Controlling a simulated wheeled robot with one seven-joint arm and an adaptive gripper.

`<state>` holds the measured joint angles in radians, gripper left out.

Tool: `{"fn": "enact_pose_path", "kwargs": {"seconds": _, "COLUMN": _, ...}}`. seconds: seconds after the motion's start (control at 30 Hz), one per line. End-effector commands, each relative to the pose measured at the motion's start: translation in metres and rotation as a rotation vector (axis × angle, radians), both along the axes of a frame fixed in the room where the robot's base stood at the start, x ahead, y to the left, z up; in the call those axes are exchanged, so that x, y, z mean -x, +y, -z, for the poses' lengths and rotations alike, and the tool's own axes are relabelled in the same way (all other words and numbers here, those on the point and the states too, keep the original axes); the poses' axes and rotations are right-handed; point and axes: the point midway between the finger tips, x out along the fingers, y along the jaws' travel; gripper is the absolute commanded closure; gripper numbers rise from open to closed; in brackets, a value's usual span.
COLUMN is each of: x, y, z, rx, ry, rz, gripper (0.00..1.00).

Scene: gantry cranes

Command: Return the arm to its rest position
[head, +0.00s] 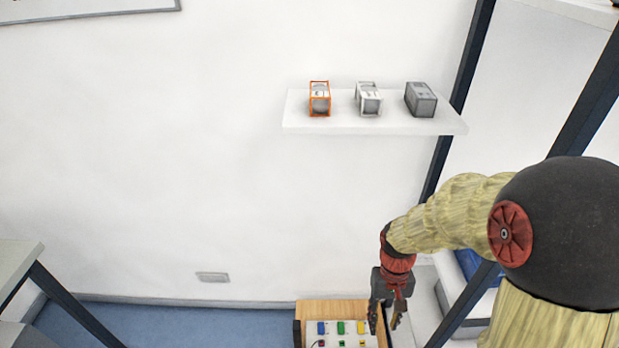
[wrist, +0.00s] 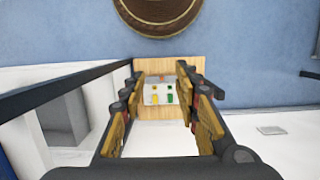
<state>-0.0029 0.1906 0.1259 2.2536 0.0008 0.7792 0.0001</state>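My gripper (head: 386,318) hangs at the end of my arm at the lower right of the head view, pointing down. In the wrist view my gripper (wrist: 160,95) has its two fingers wide apart with nothing between them. Beyond the fingers lies a wooden box (head: 335,307) with a white panel (head: 330,341) of coloured blocks or buttons. In the head view my gripper overlaps the box's right edge; I cannot tell how far it is above it. The box also shows in the wrist view (wrist: 158,67).
A white wall shelf (head: 385,124) holds an orange-framed item (head: 320,98), a white-framed item (head: 368,98) and a grey box (head: 420,99). Dark frame posts (head: 470,60) stand at the right. A table (head: 20,262) is at the left. Blue floor (head: 180,325) lies between.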

Motion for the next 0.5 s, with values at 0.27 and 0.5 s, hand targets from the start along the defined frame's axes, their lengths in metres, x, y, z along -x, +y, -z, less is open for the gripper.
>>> {"fn": "enact_pose_path", "kwargs": {"seconds": 0.27, "x": 0.029, "y": 0.0, "z": -0.091, "rx": 0.0, "ry": -0.141, "rz": 0.0, "gripper": 0.68}}
{"fn": "enact_pose_path", "kwargs": {"seconds": 0.5, "x": 0.056, "y": -0.001, "z": -0.155, "rx": 0.0, "ry": -0.294, "rz": 0.001, "gripper": 0.68}}
